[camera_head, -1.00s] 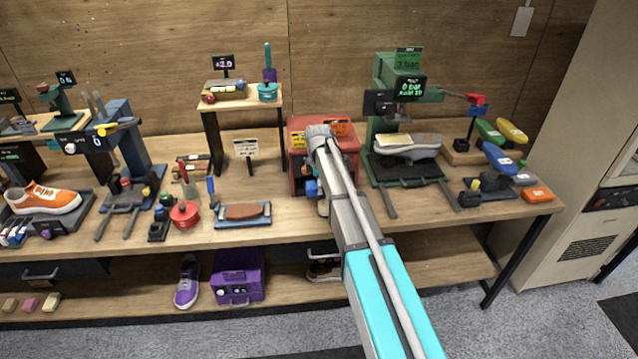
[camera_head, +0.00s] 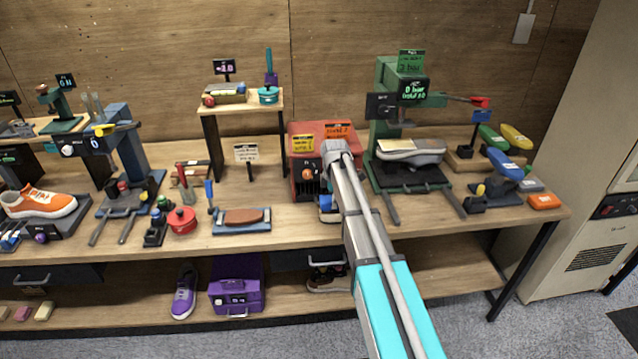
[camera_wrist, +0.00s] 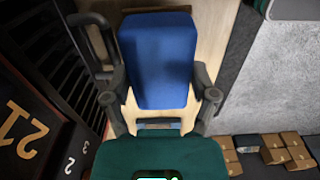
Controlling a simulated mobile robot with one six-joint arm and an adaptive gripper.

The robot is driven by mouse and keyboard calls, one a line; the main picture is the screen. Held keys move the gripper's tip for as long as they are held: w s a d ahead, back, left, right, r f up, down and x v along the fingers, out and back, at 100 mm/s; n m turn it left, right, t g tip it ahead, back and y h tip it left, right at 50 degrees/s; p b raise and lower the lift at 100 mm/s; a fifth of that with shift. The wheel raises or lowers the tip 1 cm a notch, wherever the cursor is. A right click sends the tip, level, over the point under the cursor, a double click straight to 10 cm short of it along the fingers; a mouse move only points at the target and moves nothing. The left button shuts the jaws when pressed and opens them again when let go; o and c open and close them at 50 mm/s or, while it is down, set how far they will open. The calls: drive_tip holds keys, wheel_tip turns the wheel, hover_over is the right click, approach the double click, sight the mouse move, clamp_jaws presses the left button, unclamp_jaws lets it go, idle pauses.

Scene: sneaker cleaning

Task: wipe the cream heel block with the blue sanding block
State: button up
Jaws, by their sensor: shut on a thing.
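My gripper (camera_wrist: 160,78) is shut on the blue sanding block (camera_wrist: 157,58), with one finger on each side of it in the wrist view. In the head view the arm hides most of the gripper. It is in front of the red box at the bench's middle, with a bit of blue (camera_head: 326,203) showing beside it. A cream block (camera_head: 44,311) lies on the lower shelf at far left, beside a pink one. A pale slab (camera_head: 397,144) lies on the sole in the green press. I cannot tell which is the heel block.
The red box (camera_head: 307,184) with orange and yellow labels stands just behind my gripper. The green press (camera_head: 390,75) stands to its right. A brown block on a blue tray (camera_head: 240,228) lies to the left. A dark handle (camera_wrist: 92,45) is close beside the held block.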

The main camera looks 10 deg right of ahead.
sight(321, 199)
drive_tip(key=shift+d, duration=1.2)
drive_tip(key=shift+a, duration=3.3)
wheel_tip(321, 199, up, 8)
drive_tip(key=p, duration=0.7)
drive_tip(key=shift+f, duration=0.2)
drive_tip(key=shift+f, duration=0.25)
drive_tip(key=shift+f+b, duration=2.85)
drive_tip(key=shift+f, duration=0.05)
drive_tip(key=shift+f+b, duration=0.95)
drive_tip(key=shift+b, duration=0.05)
drive_tip(key=shift+d, duration=0.1)
